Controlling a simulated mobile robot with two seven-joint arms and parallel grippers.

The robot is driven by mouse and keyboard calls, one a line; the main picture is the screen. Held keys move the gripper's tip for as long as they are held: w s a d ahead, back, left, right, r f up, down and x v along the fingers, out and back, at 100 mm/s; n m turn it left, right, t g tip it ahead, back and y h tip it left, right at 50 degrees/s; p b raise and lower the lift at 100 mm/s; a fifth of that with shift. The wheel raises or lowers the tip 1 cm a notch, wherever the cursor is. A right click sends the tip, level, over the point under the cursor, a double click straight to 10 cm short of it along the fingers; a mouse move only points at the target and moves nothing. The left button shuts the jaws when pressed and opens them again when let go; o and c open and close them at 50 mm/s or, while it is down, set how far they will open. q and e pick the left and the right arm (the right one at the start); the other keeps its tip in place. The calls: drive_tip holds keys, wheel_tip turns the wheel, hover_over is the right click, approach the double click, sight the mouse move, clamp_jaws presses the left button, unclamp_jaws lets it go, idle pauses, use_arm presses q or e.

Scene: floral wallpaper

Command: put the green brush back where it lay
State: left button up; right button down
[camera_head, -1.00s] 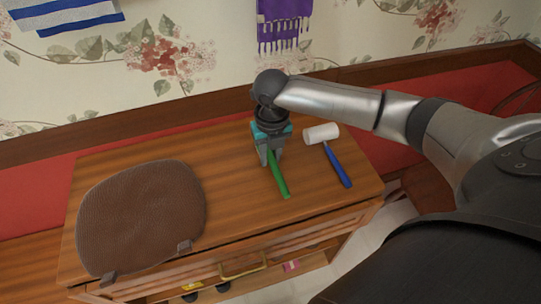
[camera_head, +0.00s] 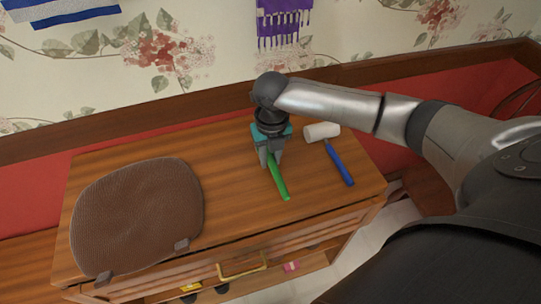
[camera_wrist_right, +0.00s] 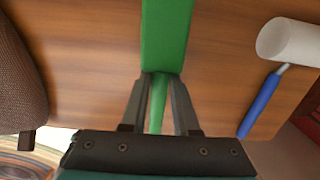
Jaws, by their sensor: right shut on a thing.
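The green brush (camera_head: 279,182) is at the right half of the wooden table top, its handle pointing to the front edge. My right gripper (camera_head: 269,161) is above it, fingers down, and is shut on the brush. In the right wrist view the fingers (camera_wrist_right: 157,88) stand either side of the narrow green handle, just below the wide green head (camera_wrist_right: 166,35). The head is hidden behind the gripper in the head view. The brush is on or very close to the table; I cannot tell which. My left gripper is not in view.
A mallet with a white head (camera_head: 321,132) and blue handle (camera_head: 340,163) lies close on the right. A brown woven cushion (camera_head: 137,218) covers the left of the table (camera_head: 230,160). Bare wood lies between cushion and brush. A red bench and wallpapered wall are behind.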

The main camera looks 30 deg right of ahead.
drive_tip(key=shift+f, duration=0.2)
drive_tip(key=c, duration=0.6)
unclamp_jaws()
wheel_tip(320, 180, up, 15)
drive_tip(key=p, duration=0.4)
drive_tip(key=shift+s+a, duration=0.15)
drive_tip(key=shift+s, duration=0.3)
